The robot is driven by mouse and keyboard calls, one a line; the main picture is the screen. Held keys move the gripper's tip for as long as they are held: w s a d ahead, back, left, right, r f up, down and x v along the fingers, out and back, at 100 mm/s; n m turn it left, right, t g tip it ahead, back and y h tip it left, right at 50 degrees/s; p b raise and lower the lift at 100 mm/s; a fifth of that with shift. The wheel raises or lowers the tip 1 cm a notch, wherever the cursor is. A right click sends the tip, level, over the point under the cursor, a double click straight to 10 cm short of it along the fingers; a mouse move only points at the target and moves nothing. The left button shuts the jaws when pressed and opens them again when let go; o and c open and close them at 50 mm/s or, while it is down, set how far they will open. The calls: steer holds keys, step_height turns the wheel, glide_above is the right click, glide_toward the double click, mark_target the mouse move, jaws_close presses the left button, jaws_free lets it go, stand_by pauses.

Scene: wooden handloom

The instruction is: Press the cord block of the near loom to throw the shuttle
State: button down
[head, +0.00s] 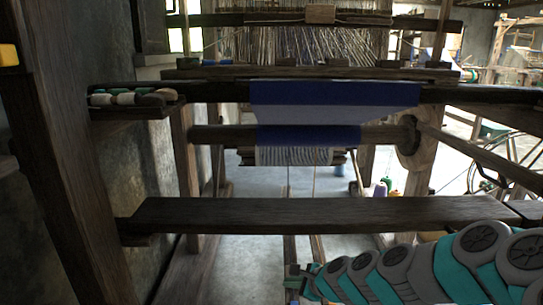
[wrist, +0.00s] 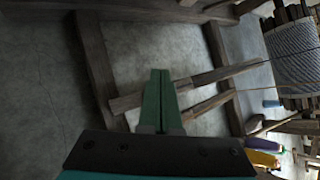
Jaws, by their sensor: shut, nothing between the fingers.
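The near loom (head: 330,215) fills the head view, with blue and white cloth (head: 335,92) over its front beam. A pale wooden block (head: 320,14) sits at the middle of the top crossbar, with thin cords running off it to both sides; it looks like the cord block. My gripper (head: 292,283) is low at the bottom of the head view, below the front bench plank and far from the block. In the wrist view the green fingers (wrist: 159,95) are together and empty, over the floor and treadle bars. The block is not in the wrist view. I cannot make out the shuttle.
A bench plank (head: 330,214) crosses in front of the loom. A small shelf with spools (head: 125,98) is at the left, by a thick post (head: 62,150). A yellow block (head: 8,55) is at the left edge. Treadle bars (wrist: 190,85) lie near the fingers. Coloured cones (head: 382,188) stand behind.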

steer(key=s+a+r+n+g+p, duration=0.1)
steer(key=s+r+n+g, duration=0.1)
steer(key=s+r+n, duration=0.4)
steer(key=s+a+r+n+g+p, duration=0.1)
steer(key=s+n+g+p, duration=0.1)
steer(key=s+n, duration=0.45)
steer(key=s+d+r+n+g+h+p, duration=0.1)
steer(key=s+d, duration=0.3)
steer(key=s, duration=0.4)
steer(key=s+d+r+n+g+h+p, duration=0.1)
steer(key=s+d+r+n+g+h, duration=0.1)
steer(key=s, duration=0.6)
steer(key=s+d+r+n+g+h+p, duration=0.1)
steer(key=s+d+r+n+g+h, duration=0.1)
steer(key=s+d+r+n, duration=0.3)
steer(key=s+h, duration=0.1)
steer(key=s, duration=0.3)
steer(key=shift+d, duration=0.4)
